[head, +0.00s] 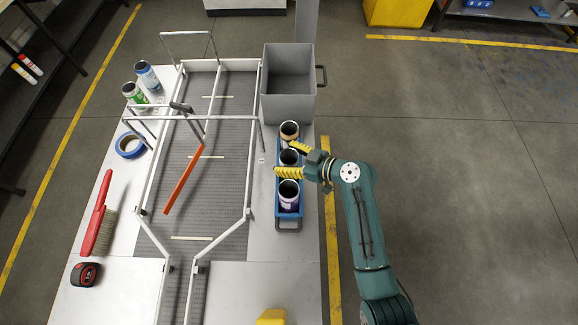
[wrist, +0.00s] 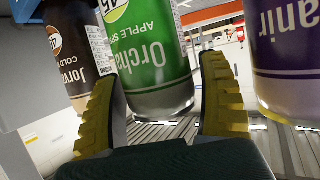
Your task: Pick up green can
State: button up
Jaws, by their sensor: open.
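The green can (wrist: 150,65) stands between my two yellow fingers in the wrist view, where its label appears upside down. In the head view it is the middle can (head: 288,157) of three in a blue carrier (head: 289,222), and its green side is hidden. My gripper (head: 292,160) is open, reaching in from the right with one finger on each side of this can. It also shows in the wrist view (wrist: 160,105). I cannot tell whether the fingers touch the can.
A brown-black can (wrist: 68,45) and a purple can (wrist: 283,50) flank it closely. A grey bin (head: 288,85) stands behind the carrier. Another green-labelled can (head: 134,95) and a blue-labelled can (head: 147,76) stand at the back left.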

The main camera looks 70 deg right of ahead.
jog(key=shift+x, duration=0.85)
jog(key=c, duration=0.8)
